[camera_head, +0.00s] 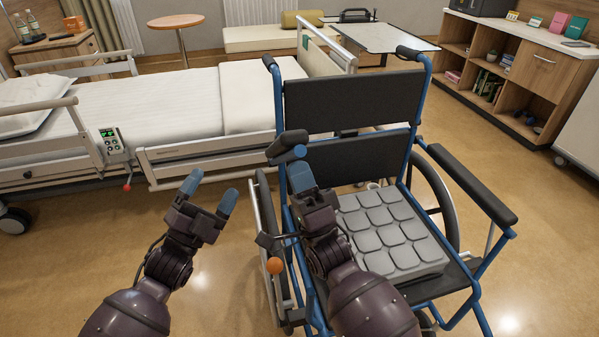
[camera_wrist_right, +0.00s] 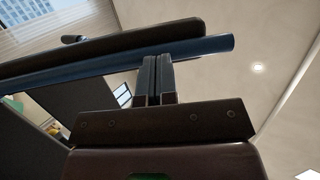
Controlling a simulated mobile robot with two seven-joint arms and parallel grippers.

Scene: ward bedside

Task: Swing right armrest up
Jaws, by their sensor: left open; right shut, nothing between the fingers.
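The blue-framed wheelchair (camera_head: 352,100) faces me, with a grey cushion on its seat. The armrest on its picture-left side (camera_head: 287,143) has a black pad over a blue tube and looks raised and tilted, its tube end towards me. The opposite armrest (camera_head: 470,185) lies level. My right gripper (camera_head: 299,175) is shut and empty just below the raised armrest. In the right wrist view its fingertips (camera_wrist_right: 158,62) meet the underside of the armrest's blue tube (camera_wrist_right: 110,68), apparently touching it. My left gripper (camera_head: 209,190) is open and empty, left of the wheelchair.
A bed (camera_head: 180,105) with side rails stands behind and left of the wheelchair. An orange knob (camera_head: 275,266) sits by the near-left wheel. An overbed table (camera_head: 385,38) is behind the chair, shelves (camera_head: 520,70) at right. Floor on the right is clear.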

